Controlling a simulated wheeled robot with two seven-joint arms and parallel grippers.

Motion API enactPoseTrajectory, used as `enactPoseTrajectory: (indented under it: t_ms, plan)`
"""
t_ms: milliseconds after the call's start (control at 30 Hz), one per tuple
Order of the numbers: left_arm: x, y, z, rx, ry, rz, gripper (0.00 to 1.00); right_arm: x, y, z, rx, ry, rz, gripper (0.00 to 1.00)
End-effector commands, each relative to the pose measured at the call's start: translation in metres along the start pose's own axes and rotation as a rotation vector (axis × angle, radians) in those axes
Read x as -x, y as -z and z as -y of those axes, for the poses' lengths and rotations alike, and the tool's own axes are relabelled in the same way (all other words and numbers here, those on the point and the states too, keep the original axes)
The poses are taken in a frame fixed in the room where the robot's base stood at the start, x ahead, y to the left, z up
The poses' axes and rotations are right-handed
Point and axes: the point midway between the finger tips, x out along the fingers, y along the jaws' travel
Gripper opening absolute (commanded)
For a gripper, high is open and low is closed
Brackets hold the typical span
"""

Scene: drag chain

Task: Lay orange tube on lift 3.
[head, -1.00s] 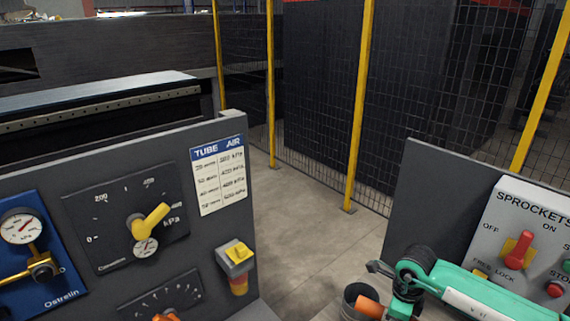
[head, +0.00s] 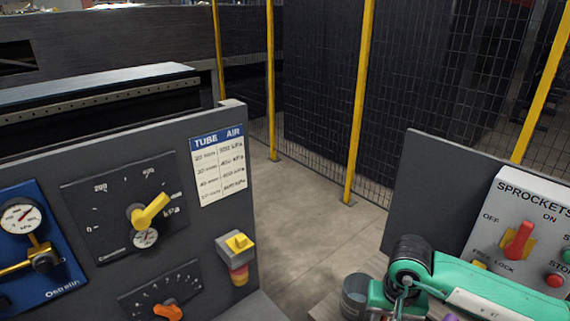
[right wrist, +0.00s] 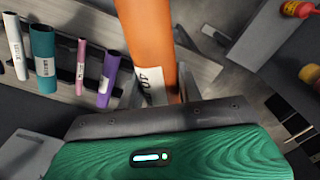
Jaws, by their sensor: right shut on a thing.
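The orange tube (right wrist: 150,35) is large in the right wrist view and runs off its top edge, with a white label (right wrist: 150,85) near my gripper. My right gripper (right wrist: 155,95) is shut on the tube near the labelled end. In the head view my green right arm comes in from the right, and the gripper and tube are not clearly seen there. My left gripper is in no view. I cannot pick out lift 3 in these frames.
White, teal (right wrist: 42,60), pink (right wrist: 82,60) and purple (right wrist: 109,78) tubes lie beside the orange one on a grey surface. A grey cylindrical container (head: 355,293) stands near my arm. A gauge panel (head: 215,225) is left; a sprockets control box (head: 515,235) is right.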

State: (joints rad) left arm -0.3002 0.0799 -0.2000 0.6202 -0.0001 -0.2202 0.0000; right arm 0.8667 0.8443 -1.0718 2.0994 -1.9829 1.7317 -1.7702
Motion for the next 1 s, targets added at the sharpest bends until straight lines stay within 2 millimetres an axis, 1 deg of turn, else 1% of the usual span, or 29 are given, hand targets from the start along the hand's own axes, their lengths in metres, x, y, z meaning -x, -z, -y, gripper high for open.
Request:
enactPoseTrajectory:
  t_ms: [100,233,333,600,667,767,867,900,1000]
  plan:
    - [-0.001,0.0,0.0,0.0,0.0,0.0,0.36,0.005,-0.007,0.001,0.14,-0.003,-0.004,0.08]
    - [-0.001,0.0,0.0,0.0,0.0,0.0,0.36,0.008,-0.011,0.001,0.233,-0.005,-0.006,0.08]
    - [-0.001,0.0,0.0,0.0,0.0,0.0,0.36,0.009,-0.013,0.001,0.264,-0.006,-0.006,0.08]
    - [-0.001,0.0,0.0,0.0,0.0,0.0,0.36,0.009,-0.013,0.001,0.268,-0.007,-0.006,0.08]
    - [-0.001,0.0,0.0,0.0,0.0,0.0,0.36,0.005,-0.013,0.001,0.267,-0.007,-0.004,0.08]
    - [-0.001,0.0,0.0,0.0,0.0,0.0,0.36,-0.017,-0.017,0.001,0.261,-0.007,0.002,0.08]
    - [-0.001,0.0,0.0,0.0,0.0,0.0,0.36,-0.056,-0.024,-0.001,0.254,-0.007,0.006,0.08]
    - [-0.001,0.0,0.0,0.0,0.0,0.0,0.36,-0.071,-0.028,-0.003,0.253,-0.007,0.006,0.08]
    - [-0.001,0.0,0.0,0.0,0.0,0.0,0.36,-0.106,-0.038,-0.006,0.257,-0.008,0.004,0.08]
